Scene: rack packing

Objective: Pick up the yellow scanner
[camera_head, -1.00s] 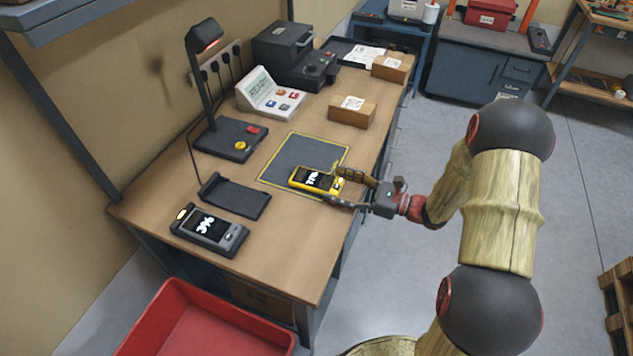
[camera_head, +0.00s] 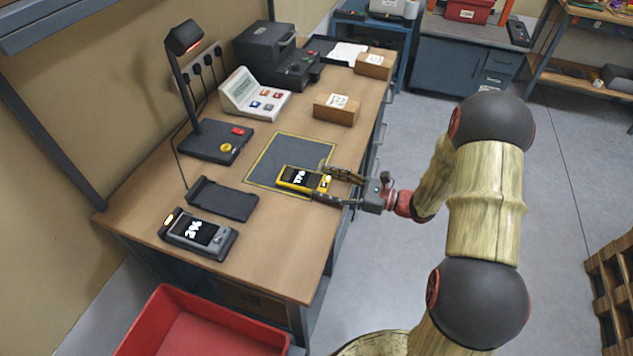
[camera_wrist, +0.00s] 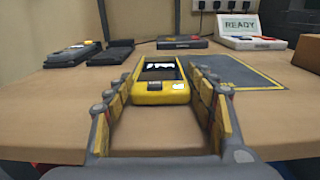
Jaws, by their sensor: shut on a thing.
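The yellow scanner (camera_head: 303,180) has a dark screen with white figures and is at the front right part of the dark mat (camera_head: 268,166) with a yellow border. My gripper (camera_head: 340,184) reaches in from the right and is shut on the scanner's near end. In the wrist view the scanner (camera_wrist: 160,97) sits between the two fingers of my gripper (camera_wrist: 163,105), its screen facing up. It looks level and at or very near the mat; I cannot tell whether it touches.
A grey scanner (camera_head: 198,234) and an empty black cradle (camera_head: 222,198) are on the left of the bench. A lamp base (camera_head: 217,141), a display terminal (camera_head: 254,95) and a cardboard box (camera_head: 337,109) stand behind. A red bin (camera_head: 200,325) is below the front edge.

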